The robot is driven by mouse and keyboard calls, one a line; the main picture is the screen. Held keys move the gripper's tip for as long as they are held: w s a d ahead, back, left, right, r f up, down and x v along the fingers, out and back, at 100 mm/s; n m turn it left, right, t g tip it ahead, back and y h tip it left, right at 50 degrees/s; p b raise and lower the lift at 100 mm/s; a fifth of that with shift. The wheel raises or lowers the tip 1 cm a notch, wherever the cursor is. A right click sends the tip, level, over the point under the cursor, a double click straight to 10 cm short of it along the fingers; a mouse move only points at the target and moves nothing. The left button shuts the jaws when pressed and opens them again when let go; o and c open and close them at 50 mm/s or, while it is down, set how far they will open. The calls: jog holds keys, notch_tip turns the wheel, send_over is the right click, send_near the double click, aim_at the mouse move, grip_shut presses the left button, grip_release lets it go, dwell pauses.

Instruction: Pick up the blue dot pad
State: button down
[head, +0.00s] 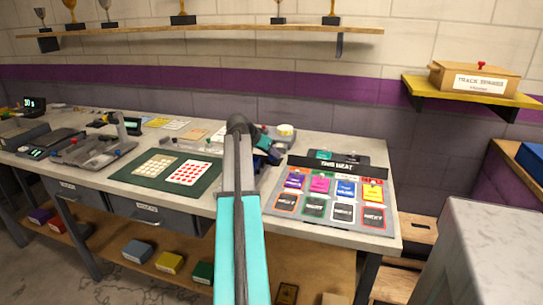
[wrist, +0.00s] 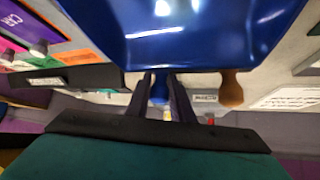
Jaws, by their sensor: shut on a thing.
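My gripper (wrist: 167,100) shows in the wrist view as two dark fingers, close together with a rounded blue piece (wrist: 159,90) between their tips. A large glossy blue surface (wrist: 215,45) fills the top of the wrist view just past the fingertips. I cannot tell how it joins the blue piece. In the head view, my gripper end (head: 266,156) is over the worktop, left of the lane board, with dark blue showing beside it. My own arm hides part of this area.
The lane board (head: 280,222) with coloured tiles lies to the right on the worktop. A green mat (head: 130,178) with sheets of dots lies to the left. A brown knobbed handle (wrist: 231,90) stands near the fingers. A shelf (head: 230,32) with trophies hangs above.

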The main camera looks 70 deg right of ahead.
jog(key=shift+r, duration=0.1)
jog(key=shift+r, duration=4.9)
